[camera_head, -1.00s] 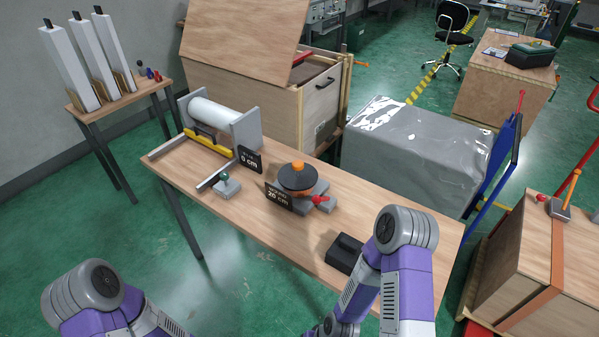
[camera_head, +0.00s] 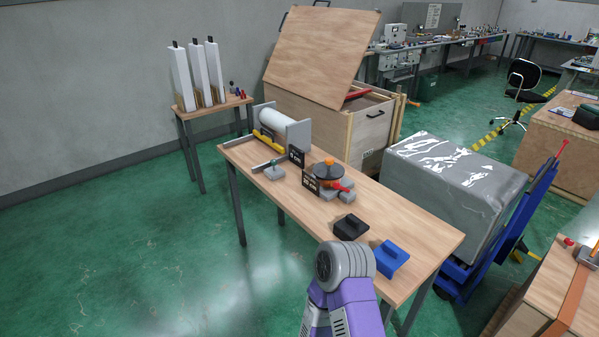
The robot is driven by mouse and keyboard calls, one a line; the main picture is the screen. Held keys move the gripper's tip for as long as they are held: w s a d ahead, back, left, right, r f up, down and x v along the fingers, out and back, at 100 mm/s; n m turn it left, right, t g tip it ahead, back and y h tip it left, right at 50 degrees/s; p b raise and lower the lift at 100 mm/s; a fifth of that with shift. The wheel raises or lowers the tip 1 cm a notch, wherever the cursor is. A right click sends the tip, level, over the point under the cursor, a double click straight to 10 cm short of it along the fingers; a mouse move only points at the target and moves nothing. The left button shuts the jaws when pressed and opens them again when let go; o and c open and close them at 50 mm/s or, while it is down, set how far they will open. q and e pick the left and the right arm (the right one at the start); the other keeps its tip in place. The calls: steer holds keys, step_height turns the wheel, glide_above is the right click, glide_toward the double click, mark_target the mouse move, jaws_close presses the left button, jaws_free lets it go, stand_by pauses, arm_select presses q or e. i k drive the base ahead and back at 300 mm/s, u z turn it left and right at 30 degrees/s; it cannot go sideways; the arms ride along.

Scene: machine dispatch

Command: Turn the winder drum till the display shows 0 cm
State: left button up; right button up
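The winder drum (camera_head: 327,172) is a dark round disc with an orange knob on top. It sits on a grey base with a red part (camera_head: 342,187) at its side, near the middle of the wooden table (camera_head: 410,222). Its small black display (camera_head: 310,182) stands at its left front; its digits are too small to read now. A white roll (camera_head: 281,122) between grey plates stands at the table's far left end, with another black display (camera_head: 297,156) beside it. Neither gripper is in view; only a purple and grey link of my arm shows at the bottom.
A wooden crate (camera_head: 372,128) with a raised lid stands behind. A grey wrapped load (camera_head: 450,172) on a blue cart is to the right. Green floor is clear at left.

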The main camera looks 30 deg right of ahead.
mark_target(328, 171)
steer(key=z, duration=0.6)
steer(key=i, duration=0.5)
steer(key=z, duration=0.4)
